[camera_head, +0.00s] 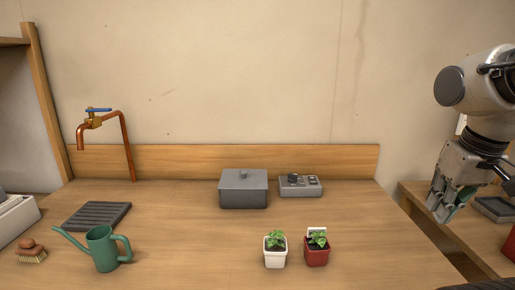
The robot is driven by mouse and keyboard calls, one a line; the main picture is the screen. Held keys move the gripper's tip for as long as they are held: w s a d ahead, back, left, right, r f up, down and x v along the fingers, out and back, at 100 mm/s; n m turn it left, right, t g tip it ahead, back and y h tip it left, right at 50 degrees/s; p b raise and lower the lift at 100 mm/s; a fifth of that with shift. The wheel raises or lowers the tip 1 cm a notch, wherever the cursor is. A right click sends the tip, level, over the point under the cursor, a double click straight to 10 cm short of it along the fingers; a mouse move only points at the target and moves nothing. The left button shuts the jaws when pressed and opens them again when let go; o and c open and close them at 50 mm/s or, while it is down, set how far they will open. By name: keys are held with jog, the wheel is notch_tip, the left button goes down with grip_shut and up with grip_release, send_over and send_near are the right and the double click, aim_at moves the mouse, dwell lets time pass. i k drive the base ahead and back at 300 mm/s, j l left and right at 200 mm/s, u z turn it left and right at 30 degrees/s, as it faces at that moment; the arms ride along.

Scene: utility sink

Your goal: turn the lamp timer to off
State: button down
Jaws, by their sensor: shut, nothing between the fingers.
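A low grey box with a dark round knob (292,178) and small dark switches on its top stands at the back of the wooden worktop. I take this box to be the lamp timer (302,191). The knob's setting is too small to read. My gripper (441,212) is at the far right, pointing down, well apart from the timer. It is shut and holds nothing.
A grey lidded box (243,196) stands just left of the timer. White (275,259) and red (317,256) plant pots stand in front. A green watering can (103,249), brush (31,252), slatted mat (97,216) and copper tap (126,146) are left. The worktop's right part is clear.

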aim_at(292, 177)
jog(key=k+u, duration=0.25)
jog(key=k, duration=0.6)
jog(key=k+j+u, duration=0.1)
jog(key=k+u, duration=0.15)
jog(key=k, duration=0.6)
jog(key=i+j, duration=0.1)
jog(key=i, duration=1.35)
jog(key=j+u, duration=0.05)
jog(key=j, duration=0.05)
